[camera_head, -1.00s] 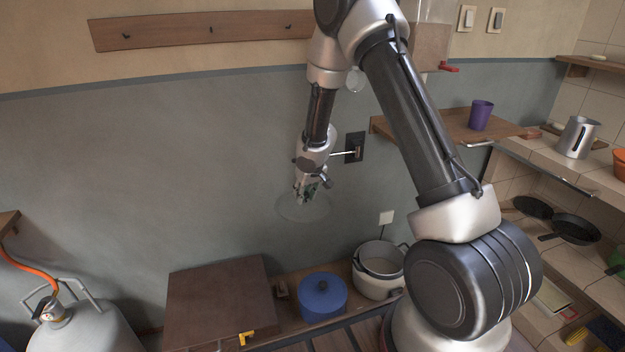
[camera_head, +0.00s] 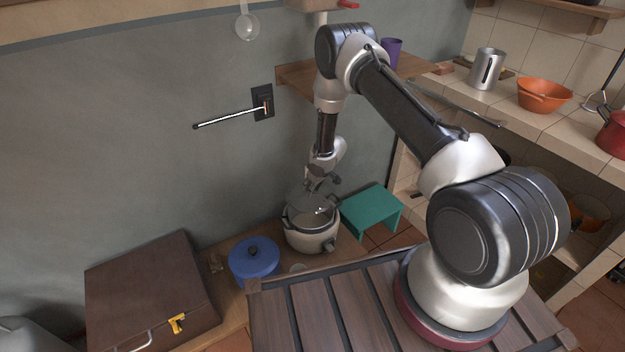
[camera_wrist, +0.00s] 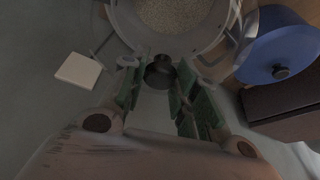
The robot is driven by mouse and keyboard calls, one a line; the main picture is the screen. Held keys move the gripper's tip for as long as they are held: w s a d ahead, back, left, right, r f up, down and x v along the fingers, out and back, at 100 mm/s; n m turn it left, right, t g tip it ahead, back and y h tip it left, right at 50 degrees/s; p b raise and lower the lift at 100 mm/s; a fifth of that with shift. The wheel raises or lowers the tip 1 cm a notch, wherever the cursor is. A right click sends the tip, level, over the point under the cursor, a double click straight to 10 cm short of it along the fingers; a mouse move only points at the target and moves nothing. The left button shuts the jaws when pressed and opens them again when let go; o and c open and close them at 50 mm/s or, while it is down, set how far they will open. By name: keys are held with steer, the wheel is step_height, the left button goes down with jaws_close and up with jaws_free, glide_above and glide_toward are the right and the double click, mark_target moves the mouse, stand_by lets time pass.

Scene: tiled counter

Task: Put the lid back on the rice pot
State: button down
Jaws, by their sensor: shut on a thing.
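The rice pot (camera_head: 299,241) is a white cooker with side handles and a dark knob on its front, on a low wooden bench. In the wrist view its rim and the rice (camera_wrist: 172,14) inside show at the top. My gripper (camera_head: 311,187) is above the pot, pointing down. It is shut on the dark knob (camera_wrist: 160,73) of the clear glass lid (camera_head: 320,207). The lid is over the pot's opening. Whether it touches the rim I cannot tell. The lid's glass is hard to make out in the wrist view.
A blue lidded pot (camera_head: 254,264) stands left of the rice pot, and a brown case (camera_head: 150,290) farther left. A teal stand (camera_head: 372,207) is to the right. The wall behind carries a dark plate with a rod (camera_head: 228,117). A slatted wooden surface (camera_head: 335,310) lies in front.

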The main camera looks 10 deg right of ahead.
mark_target(314, 194)
steer(key=shift+f, duration=3.1)
steer(key=shift+f, duration=0.15)
steer(key=c, duration=1)
jaws_free()
steer(key=shift+o, duration=0.2)
steer(key=o, duration=0.4)
steer(key=shift+r, duration=3.5)
